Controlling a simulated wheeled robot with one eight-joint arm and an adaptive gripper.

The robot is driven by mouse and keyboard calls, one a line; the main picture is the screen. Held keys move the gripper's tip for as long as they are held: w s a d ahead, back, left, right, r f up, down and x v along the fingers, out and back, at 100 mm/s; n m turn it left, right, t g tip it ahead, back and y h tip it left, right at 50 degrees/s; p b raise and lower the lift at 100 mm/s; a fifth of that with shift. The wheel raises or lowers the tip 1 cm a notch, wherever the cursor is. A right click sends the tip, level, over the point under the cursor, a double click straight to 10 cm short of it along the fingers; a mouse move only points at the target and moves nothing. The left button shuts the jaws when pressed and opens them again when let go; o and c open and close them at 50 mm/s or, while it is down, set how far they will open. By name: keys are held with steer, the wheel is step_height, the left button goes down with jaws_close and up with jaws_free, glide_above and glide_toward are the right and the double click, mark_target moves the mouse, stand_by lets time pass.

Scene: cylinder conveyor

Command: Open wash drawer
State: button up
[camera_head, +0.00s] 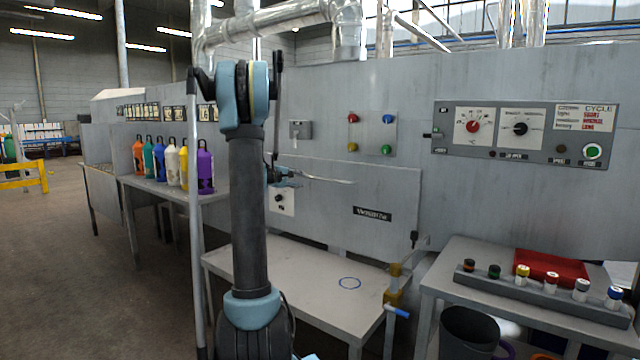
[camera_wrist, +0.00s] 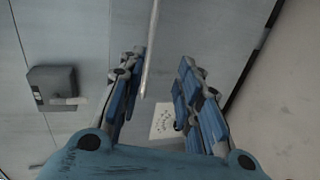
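The wash drawer front (camera_head: 350,195) is a grey panel in the machine wall, with a dark label (camera_head: 372,214) too small to read surely. A thin pale bar handle (camera_head: 325,180) runs along it. My gripper (camera_head: 284,177) is at the left end of this bar, partly hidden behind my arm. In the wrist view my gripper (camera_wrist: 160,85) is open, with blue fingers apart. The bar (camera_wrist: 150,50) passes between the fingers, closer to the left one, and I cannot tell whether it touches. The drawer looks flush with the wall.
A bare table (camera_head: 310,285) with a blue ring mark stands below the drawer. A yellow clamp (camera_head: 395,285) is at its right edge. Several coloured bottles (camera_head: 170,165) stand on the left bench. A control panel (camera_head: 525,132) is at the right, above a rack of small cylinders (camera_head: 540,290).

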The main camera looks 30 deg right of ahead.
mark_target(321, 179)
steer(key=shift+n+h, duration=0.3)
steer(key=shift+h, duration=0.1)
steer(key=x, duration=0.7)
steer(key=w+x, duration=0.1)
steer(key=x, duration=1.2)
steer(key=shift+w+r, duration=0.15)
steer(key=shift+w, duration=0.15)
steer(key=shift+c, duration=0.3)
